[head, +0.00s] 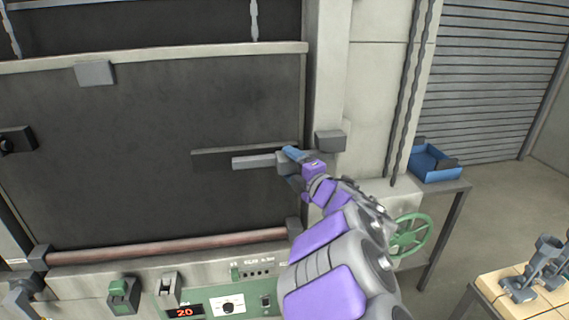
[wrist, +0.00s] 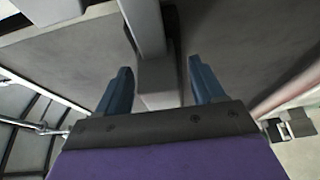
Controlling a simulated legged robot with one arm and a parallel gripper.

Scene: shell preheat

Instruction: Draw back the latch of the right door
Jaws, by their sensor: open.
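The large dark furnace door (head: 130,120) fills the left and middle of the head view. Near its right edge is the latch, a light grey sliding bar (head: 252,162) lying level on a dark backing strip (head: 212,157). My gripper (head: 289,156), with blue fingers, is at the latch's right end. In the wrist view my gripper (wrist: 160,70) is open, one finger on each side of the grey latch piece (wrist: 157,82). I cannot tell whether either finger touches it. The latch's right end is partly hidden by my gripper in the head view.
A grey block (head: 330,141) sits on the frame just right of my gripper. A green handwheel (head: 410,236) and control panel (head: 215,304) are below. A blue tray (head: 434,166) rests on a side table. A pinkish bar (head: 165,247) runs along the door's bottom.

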